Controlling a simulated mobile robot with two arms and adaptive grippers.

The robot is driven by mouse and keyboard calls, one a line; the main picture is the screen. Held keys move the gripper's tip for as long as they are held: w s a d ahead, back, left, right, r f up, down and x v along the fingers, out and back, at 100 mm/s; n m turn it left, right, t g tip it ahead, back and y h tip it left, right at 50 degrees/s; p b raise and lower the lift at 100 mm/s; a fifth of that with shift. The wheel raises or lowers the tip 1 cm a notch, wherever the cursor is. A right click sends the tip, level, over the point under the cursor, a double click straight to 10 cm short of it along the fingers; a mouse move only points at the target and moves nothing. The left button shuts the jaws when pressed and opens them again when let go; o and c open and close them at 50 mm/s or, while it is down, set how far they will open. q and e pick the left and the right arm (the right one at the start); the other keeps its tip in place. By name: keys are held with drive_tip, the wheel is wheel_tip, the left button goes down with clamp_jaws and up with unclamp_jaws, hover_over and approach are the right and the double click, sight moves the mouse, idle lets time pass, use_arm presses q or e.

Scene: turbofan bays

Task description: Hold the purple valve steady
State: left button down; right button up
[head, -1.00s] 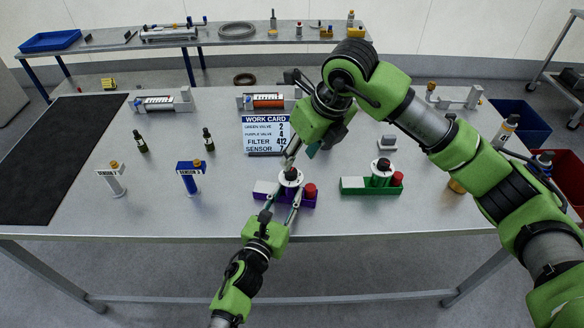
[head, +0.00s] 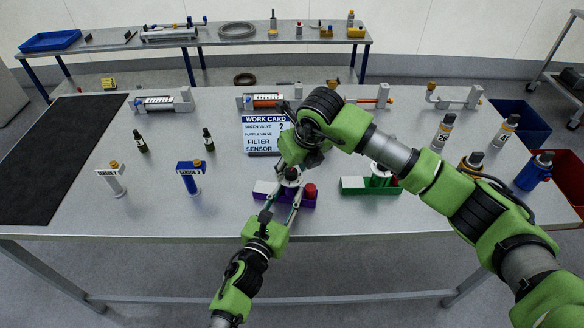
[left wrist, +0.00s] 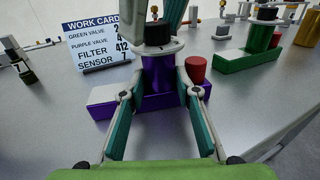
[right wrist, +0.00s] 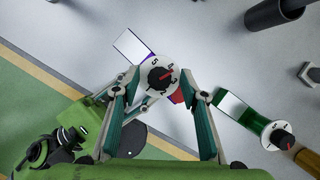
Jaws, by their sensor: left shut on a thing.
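The purple valve (head: 308,198) stands near the table's front edge, with a purple base, a red cap (left wrist: 196,68), a white dial and a black knob (left wrist: 157,33). My left gripper (left wrist: 160,88) is shut on its purple post below the dial, one finger on each side. My right gripper (right wrist: 163,80) is above the dial, its fingers apart on either side of the knob; contact with the knob cannot be made out. The knob's red mark shows in the right wrist view. The work card (left wrist: 98,42) reads purple valve 4.
The green valve (head: 355,186) stands to the right, partly behind my right arm. Two sensors (head: 190,178) and two dark bottles (head: 208,140) stand to the left. Several canisters (head: 443,132) stand at the right.

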drive_tip(key=shift+f, duration=0.15)
drive_tip(key=shift+c, duration=0.5)
drive_tip(key=c, duration=1)
drive_tip(key=shift+w+n+y, duration=0.1)
drive_tip(key=shift+n+y, duration=0.4)
drive_tip(key=shift+n, duration=1)
drive_tip(key=shift+c, duration=0.2)
drive_tip(key=o, duration=1.1)
drive_tip(key=shift+g, duration=0.3)
drive_tip(key=shift+o, duration=0.2)
drive_tip(key=v, duration=1.2)
